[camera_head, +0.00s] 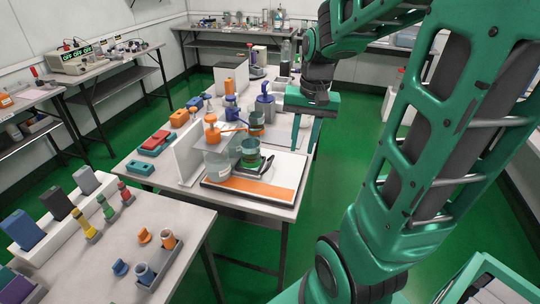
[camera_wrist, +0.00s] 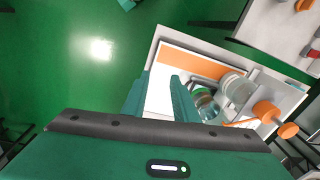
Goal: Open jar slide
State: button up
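A glass jar with green contents (camera_head: 250,153) stands on a white and orange board (camera_head: 283,172) near the table's front. A clear, white-labelled jar (camera_head: 218,168) stands left of it. In the wrist view, the green jar (camera_wrist: 205,104) shows right of my fingers, and the clear jar (camera_wrist: 236,88) is farther right. I cannot make out which part is a slide. My gripper (camera_head: 302,150) points down, right of the jars and apart from them. Its fingers also show in the wrist view (camera_wrist: 160,92). They are open with nothing between them.
A dark handle-like piece (camera_head: 267,163) lies beside the green jar. Orange-topped apparatus (camera_head: 212,132) and a blue pump-like bottle (camera_head: 265,104) stand behind. A white upright panel (camera_head: 188,150) stands left. Green floor right of the table is clear.

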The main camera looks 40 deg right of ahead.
jog(key=w+d+f+m+t+y, duration=0.1)
jog(key=w+d+f+m, duration=0.15)
jog(key=w, duration=1.05)
jog(key=shift+n, duration=0.25)
jog(key=f, duration=0.3)
jog(key=w+a+f, duration=0.1)
jog(key=f, duration=0.7)
jog(key=shift+w+a+f, duration=0.15)
jog(key=shift+a, duration=0.25)
jog(key=shift+c, duration=0.5)
grip_shut()
